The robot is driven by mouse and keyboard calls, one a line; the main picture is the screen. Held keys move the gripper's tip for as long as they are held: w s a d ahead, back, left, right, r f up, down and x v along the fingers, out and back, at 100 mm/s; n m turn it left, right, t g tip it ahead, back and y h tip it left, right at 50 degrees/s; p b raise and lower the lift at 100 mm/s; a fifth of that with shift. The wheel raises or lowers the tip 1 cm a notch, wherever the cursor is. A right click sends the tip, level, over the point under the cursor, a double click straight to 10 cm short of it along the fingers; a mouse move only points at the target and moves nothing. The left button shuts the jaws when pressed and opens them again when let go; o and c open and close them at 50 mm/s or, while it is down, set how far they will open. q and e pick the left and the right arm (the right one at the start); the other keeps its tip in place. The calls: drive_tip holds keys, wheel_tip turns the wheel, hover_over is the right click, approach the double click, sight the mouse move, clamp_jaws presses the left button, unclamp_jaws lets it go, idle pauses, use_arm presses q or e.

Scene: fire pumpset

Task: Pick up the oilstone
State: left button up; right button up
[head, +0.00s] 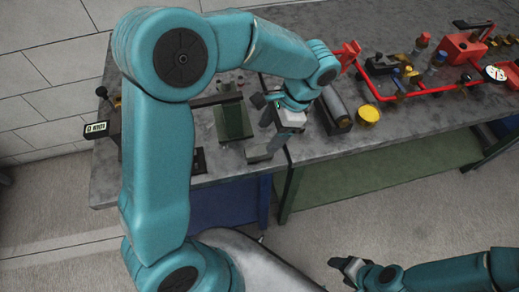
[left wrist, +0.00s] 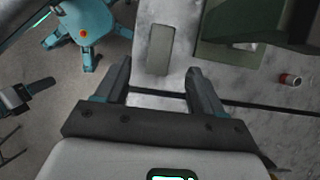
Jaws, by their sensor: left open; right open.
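The oilstone is a flat grey rectangular block (head: 262,152) near the front edge of the grey workbench. In the left wrist view the oilstone (left wrist: 158,45) lies lengthwise ahead of my open left gripper (left wrist: 158,66). Its near end shows between the two fingertips, with a gap on either side. I cannot tell the height gap. In the head view my left gripper (head: 279,140) points down beside and above the oilstone, close to its right end. My right gripper (head: 345,265) is open, low in front of the bench and far from the oilstone.
A green metal block (head: 234,122) stands just behind the oilstone. A seam between bench tops runs near the left gripper. A small red can (left wrist: 290,79) shows in the wrist view.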

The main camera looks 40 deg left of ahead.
sight(259, 149)
use_arm(q)
drive_tip(key=shift+s+f, duration=0.2)
drive_tip(key=shift+f, duration=0.4)
drive_tip(key=shift+s+a+f, duration=0.2)
drive_tip(key=shift+a+f, duration=0.15)
drive_tip(key=shift+f, duration=0.2)
drive_tip(key=x, duration=0.4)
drive_tip(key=shift+f+p, duration=0.3)
drive_tip(key=shift+f, duration=0.05)
clamp_jaws()
drive_tip(key=shift+r, duration=0.15)
wheel_tip(259, 149, up, 20)
drive_tip(key=shift+p, duration=0.3)
